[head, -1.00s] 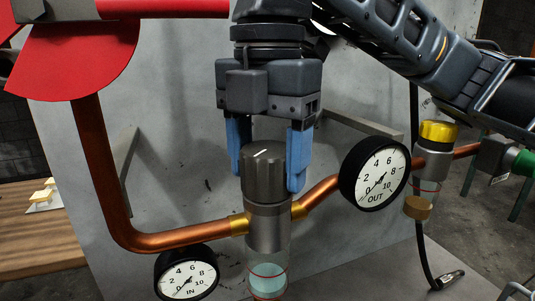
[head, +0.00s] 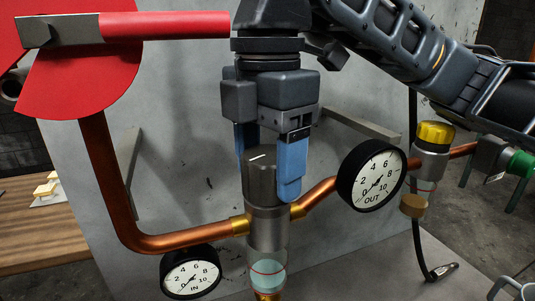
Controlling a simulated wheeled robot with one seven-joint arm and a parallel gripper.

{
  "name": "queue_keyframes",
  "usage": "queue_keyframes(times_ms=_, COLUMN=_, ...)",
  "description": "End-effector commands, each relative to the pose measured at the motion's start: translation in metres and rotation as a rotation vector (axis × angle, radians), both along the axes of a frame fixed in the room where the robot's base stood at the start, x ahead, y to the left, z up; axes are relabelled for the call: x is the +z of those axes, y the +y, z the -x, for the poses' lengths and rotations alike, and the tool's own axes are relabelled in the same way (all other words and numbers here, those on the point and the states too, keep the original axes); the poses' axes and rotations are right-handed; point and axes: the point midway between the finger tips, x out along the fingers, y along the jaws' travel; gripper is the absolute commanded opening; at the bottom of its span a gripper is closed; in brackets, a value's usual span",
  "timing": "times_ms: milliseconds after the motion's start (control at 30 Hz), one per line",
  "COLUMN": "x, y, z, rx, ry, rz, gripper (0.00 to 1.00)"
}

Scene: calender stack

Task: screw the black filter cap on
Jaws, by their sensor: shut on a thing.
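The black filter cap (head: 261,177) is a dark ribbed cylinder with a white line on its top. It sits upright on top of the grey metal filter body (head: 267,230), with no clear gap between them. A clear bowl (head: 266,268) with pale blue liquid and a red ring hangs below the body. My gripper (head: 268,172) points down from above and is shut on the cap, with one blue finger in front at the right and the other partly hidden behind at the left. The threads are hidden.
Copper pipes (head: 185,240) run to both sides of the body. An IN gauge (head: 191,273) is at lower left and an OUT gauge (head: 371,175) at right. A red lever (head: 165,25) is upper left. A yellow-capped unit (head: 435,135) stands far right.

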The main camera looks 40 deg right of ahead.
Motion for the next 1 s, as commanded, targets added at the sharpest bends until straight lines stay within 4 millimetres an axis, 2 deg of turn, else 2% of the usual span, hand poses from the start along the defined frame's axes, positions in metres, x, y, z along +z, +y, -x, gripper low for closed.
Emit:
queue_keyframes(times_ms=433, x=0.0016, y=0.0001, z=-0.0004, rx=-0.036, ry=-0.003, rz=-0.001, gripper=0.34)
queue_keyframes(times_ms=767, x=0.0022, y=0.0002, z=-0.0002, rx=-0.194, ry=-0.002, rz=-0.001, gripper=0.34)
queue_keyframes(times_ms=1000, x=0.0009, y=0.0001, z=-0.0004, rx=-0.216, ry=-0.003, rz=-0.001, gripper=0.34)
